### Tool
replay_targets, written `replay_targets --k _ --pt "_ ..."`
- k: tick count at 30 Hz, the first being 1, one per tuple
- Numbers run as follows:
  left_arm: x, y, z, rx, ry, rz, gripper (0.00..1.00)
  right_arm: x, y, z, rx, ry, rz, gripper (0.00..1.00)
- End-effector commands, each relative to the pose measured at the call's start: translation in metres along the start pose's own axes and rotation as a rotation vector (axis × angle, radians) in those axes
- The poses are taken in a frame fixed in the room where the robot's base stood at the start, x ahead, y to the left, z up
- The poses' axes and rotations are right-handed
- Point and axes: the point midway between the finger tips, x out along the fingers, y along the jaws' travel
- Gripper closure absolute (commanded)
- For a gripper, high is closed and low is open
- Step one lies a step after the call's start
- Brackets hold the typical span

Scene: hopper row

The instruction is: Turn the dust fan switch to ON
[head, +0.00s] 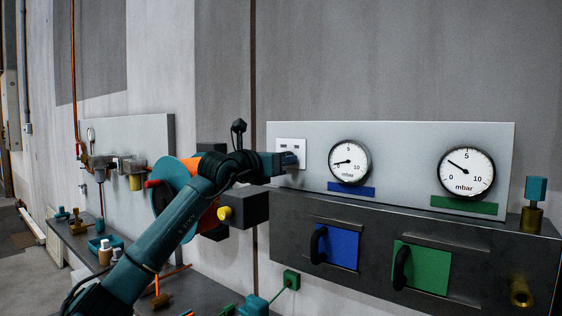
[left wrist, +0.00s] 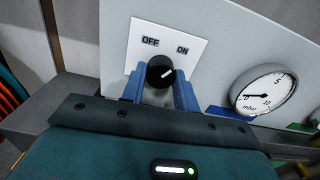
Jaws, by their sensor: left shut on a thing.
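The dust fan switch is a black round knob (left wrist: 160,70) on a white plate (left wrist: 190,50) marked OFF at upper left and ON at upper right. Its white pointer line slants up to the right, towards ON. My left gripper (left wrist: 159,92) is shut on the knob, with one blue finger on each side of it. In the head view my left gripper (head: 288,160) reaches the white plate (head: 291,145) on the grey panel and hides the knob. My right gripper is not in view.
Two mbar gauges (head: 349,162) (head: 466,173) sit right of the switch plate. Below are a blue hatch (head: 338,247) and a green hatch (head: 424,268) with black handles. An orange and teal hose reel (head: 172,200) stands behind my left arm. A bench (head: 195,290) runs along the wall.

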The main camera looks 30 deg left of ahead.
Motion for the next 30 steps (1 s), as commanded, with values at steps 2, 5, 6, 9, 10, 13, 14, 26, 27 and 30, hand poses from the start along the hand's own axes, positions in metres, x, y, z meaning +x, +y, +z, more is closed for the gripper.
replay_targets --k 2,5,6,9,10,13,14,26,27,30 --pt "0.0 0.0 0.0 0.004 0.001 0.001 0.93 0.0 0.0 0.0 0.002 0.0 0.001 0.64" --pt "0.0 0.0 0.0 0.004 0.001 0.001 0.93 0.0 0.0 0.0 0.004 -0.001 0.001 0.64" --pt "0.0 0.0 0.0 0.004 0.001 0.001 0.93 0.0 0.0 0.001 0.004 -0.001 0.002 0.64" --pt "0.0 0.0 0.0 0.003 0.0 0.001 0.65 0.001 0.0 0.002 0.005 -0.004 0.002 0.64" --pt "0.0 0.0 0.0 0.003 0.0 0.001 0.63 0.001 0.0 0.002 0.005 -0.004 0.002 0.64" --pt "0.0 0.0 0.0 0.002 0.0 0.001 0.54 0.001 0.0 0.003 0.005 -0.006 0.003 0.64" --pt "0.0 0.0 0.0 0.002 0.0 0.001 0.52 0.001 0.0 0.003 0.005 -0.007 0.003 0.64" --pt "-0.008 0.001 -0.002 0.001 -0.001 0.001 0.48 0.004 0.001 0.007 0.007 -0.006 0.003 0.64" --pt "-0.013 0.001 -0.002 0.002 -0.002 0.001 0.48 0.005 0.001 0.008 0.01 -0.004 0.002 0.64" --pt "-0.031 0.0 -0.004 0.005 -0.002 0.001 0.48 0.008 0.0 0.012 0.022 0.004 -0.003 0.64"
